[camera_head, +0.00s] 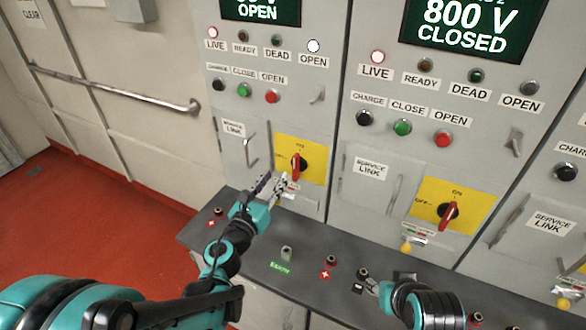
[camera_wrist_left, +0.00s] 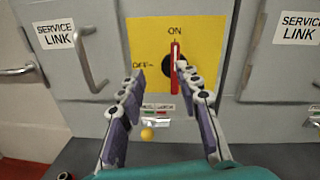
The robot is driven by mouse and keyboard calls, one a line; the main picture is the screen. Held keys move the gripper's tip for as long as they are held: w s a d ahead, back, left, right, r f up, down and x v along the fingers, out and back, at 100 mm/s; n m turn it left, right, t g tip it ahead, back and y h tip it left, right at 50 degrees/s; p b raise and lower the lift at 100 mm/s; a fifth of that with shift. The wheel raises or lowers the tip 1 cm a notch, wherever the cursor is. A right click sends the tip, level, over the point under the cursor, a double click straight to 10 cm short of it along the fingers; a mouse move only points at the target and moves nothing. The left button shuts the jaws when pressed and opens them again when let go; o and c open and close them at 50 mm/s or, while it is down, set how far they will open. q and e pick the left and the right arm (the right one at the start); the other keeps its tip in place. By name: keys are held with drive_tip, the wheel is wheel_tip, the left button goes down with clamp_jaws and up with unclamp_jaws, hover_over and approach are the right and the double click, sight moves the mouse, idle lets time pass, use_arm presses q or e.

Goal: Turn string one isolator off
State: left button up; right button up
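The left cabinet's isolator is a red handle (camera_head: 296,167) on a yellow plate (camera_head: 315,149). In the left wrist view the handle (camera_wrist_left: 175,58) stands upright, pointing at ON, with OFF marked to its left. My left gripper (camera_head: 271,187) is open in front of the plate's lower left. In the left wrist view its fingers (camera_wrist_left: 160,72) are spread, with the handle close to the right fingertip; I cannot tell whether they touch. The right fingertip hides part of the knob. My right gripper (camera_head: 374,287) is low over the dark ledge; its finger opening is unclear.
A second cabinet has its own red isolator handle (camera_head: 448,214); its display (camera_head: 466,26) reads 800 V CLOSED. A service link door handle (camera_head: 250,151) sticks out left of the left isolator. The dark ledge (camera_head: 245,246) below carries several terminals. Red floor (camera_head: 80,222) is clear at left.

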sight(294, 168)
use_arm(q)
drive_tip(key=w+d+m, duration=0.1)
drive_tip(key=w, duration=0.1)
drive_tip(key=w+d+f+m, duration=0.1)
drive_tip(key=w+d, duration=0.1)
drive_tip(key=w+d+h+b, duration=0.1)
drive_tip(key=w, duration=0.2)
drive_tip(key=shift+d+f+m+g, duration=0.3)
drive_tip(key=shift+d+m+g, duration=0.05)
drive_tip(key=shift+m+g, duration=0.05)
clamp_jaws()
